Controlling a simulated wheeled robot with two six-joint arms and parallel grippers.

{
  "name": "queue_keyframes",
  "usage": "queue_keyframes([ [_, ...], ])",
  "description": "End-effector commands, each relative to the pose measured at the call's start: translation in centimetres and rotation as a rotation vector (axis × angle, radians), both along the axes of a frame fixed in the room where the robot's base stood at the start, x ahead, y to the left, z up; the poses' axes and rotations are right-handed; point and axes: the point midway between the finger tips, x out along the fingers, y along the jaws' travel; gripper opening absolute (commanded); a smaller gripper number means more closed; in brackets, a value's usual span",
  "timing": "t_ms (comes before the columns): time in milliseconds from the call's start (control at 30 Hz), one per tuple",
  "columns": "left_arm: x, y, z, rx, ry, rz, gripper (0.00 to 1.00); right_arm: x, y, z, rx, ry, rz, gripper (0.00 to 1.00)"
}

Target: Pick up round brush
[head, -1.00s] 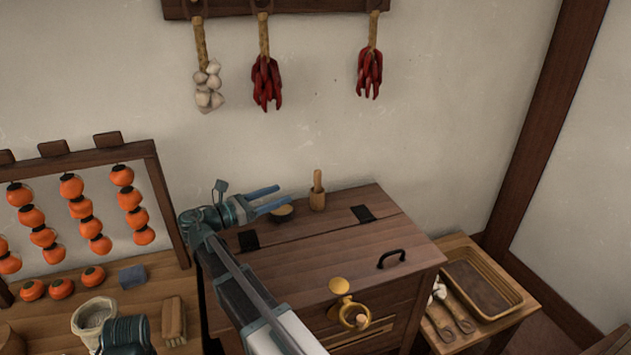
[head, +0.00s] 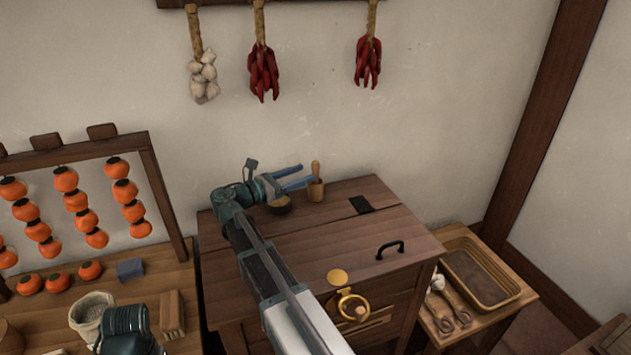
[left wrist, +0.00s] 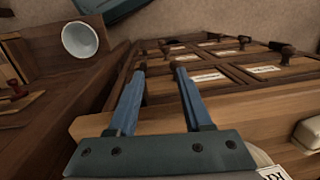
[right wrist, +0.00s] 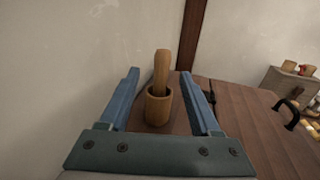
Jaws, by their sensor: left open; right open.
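A round-ended wooden handle (head: 315,168) stands upright in a small wooden cup (head: 316,190) at the back of the cabinet top. This may be the round brush; its lower end is hidden in the cup, and no bristles show. My right gripper (head: 307,174) is open just left of it in the head view. In the right wrist view, the handle (right wrist: 161,70) and cup (right wrist: 158,107) appear between the open fingers, with nothing gripped. My left gripper (left wrist: 158,67) is open and empty in the left wrist view, in front of small labelled drawers (left wrist: 210,75).
A small bowl (head: 279,208) sits below my right gripper. The cabinet top (head: 320,235) is mostly clear, with a black handle (head: 390,249). A wall stands close behind. A tray (head: 480,279) lies right; a persimmon rack (head: 150,190) stands left.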

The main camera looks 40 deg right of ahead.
Motion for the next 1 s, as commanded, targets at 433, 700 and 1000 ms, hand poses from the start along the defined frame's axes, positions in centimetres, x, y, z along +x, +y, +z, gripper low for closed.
queue_keyframes([
  [433,0.0,0.0,0.0,0.000,0.000,0.000,0.50,-0.4,-3.0,0.0,0.000,0.000,-0.004,0.64],
  [700,0.0,0.0,0.0,0.000,0.000,0.000,0.50,-0.5,-5.3,0.0,0.000,0.000,0.000,0.64],
  [1000,0.0,0.0,0.0,0.000,0.000,0.000,0.50,-0.5,-5.2,0.0,0.000,0.000,0.000,0.33],
])
